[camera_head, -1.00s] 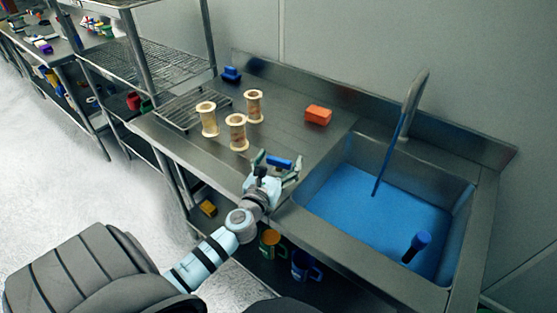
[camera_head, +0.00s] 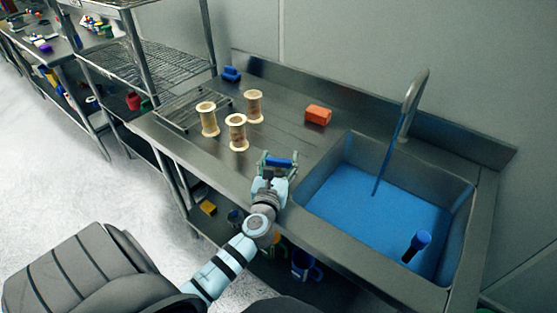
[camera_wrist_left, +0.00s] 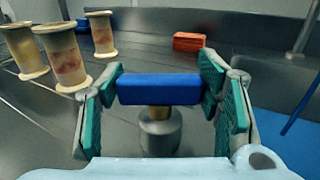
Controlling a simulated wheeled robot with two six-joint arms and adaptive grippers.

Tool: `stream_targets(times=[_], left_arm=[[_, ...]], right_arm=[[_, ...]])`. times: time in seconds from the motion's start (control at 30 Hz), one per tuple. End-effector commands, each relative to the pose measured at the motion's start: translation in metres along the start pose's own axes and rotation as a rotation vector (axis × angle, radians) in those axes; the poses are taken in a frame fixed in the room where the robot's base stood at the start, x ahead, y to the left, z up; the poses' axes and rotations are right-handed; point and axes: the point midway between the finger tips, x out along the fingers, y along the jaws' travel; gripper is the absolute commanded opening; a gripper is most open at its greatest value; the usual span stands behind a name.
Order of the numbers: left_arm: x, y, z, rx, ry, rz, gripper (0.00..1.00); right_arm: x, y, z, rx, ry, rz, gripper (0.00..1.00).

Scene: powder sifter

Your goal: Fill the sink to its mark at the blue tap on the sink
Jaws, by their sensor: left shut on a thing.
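The steel sink (camera_head: 466,232) holds blue water (camera_head: 365,205). A thin blue stream (camera_head: 378,172) runs from the spout (camera_head: 414,92) down into it. I cannot make out a fill mark. The blue tap handle (camera_head: 281,162) is a bar on the counter left of the sink. In the left wrist view, the blue handle (camera_wrist_left: 158,89) sits across a brass stem on a grey base (camera_wrist_left: 160,133). My left gripper (camera_head: 278,165) is shut on the handle, with green finger pads at its two ends. My right gripper is not in view.
Three cream spools (camera_head: 237,132) and an orange block (camera_head: 318,115) stand on the counter, with a blue object (camera_head: 231,74) at the back. Mugs (camera_head: 303,265) sit on the shelf below. A wire rack (camera_head: 150,60) stands left.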

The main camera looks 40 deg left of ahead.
Motion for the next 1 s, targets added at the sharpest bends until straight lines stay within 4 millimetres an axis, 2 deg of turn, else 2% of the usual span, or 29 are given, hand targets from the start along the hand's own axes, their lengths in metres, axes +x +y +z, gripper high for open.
stream_targets(times=[0.47, 1.0], left_arm=[[0.001, -0.002, -0.002, -0.003, -0.001, 0.432, 0.31], [0.001, -0.001, -0.003, -0.002, -0.003, 0.918, 0.31]], right_arm=[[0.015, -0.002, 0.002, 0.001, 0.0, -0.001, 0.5], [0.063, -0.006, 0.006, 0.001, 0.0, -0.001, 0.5]])
